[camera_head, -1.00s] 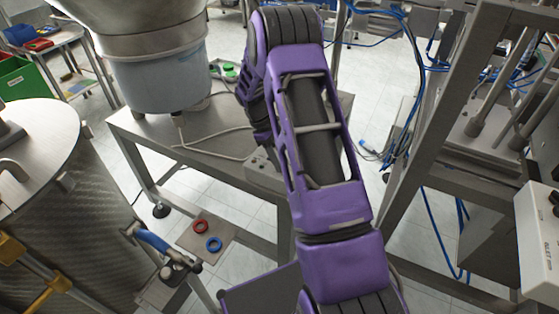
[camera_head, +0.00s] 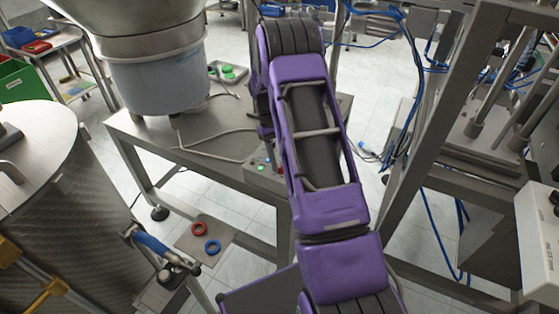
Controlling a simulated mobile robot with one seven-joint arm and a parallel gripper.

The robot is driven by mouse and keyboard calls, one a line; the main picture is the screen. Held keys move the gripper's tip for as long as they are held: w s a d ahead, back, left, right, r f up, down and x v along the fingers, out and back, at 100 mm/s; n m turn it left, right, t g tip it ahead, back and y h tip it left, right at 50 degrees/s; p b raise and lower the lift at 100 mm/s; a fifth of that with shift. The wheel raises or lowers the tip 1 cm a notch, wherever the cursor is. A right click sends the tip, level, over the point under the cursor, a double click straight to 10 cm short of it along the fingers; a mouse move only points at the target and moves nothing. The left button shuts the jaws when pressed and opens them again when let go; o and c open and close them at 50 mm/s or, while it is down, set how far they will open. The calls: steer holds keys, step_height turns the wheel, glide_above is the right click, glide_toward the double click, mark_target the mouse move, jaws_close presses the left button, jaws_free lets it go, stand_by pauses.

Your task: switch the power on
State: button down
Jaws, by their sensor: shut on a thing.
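A small grey control box (camera_head: 262,172) sits at the front right edge of the metal table, partly covered by my purple arm. Small green and blue lit spots show on its top. I cannot make out a separate power switch, nor its position. My arm reaches up from the bottom and bends down behind its own upper link near the box. My gripper is hidden behind the arm, so I cannot see its jaws or what they touch.
A large feeder bowl (camera_head: 158,85) stands on the metal table (camera_head: 140,128), with a cable (camera_head: 215,140) lying beside it. A steel drum (camera_head: 60,200) is at left. A metal frame (camera_head: 440,120) with blue hoses rises close on the right.

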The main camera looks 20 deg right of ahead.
stand_by(0.3)
steer(key=c, duration=0.5)
jaws_free()
steer(key=p+v, duration=0.1)
steer(key=v, duration=1.6)
steer(key=shift+r, duration=0.25)
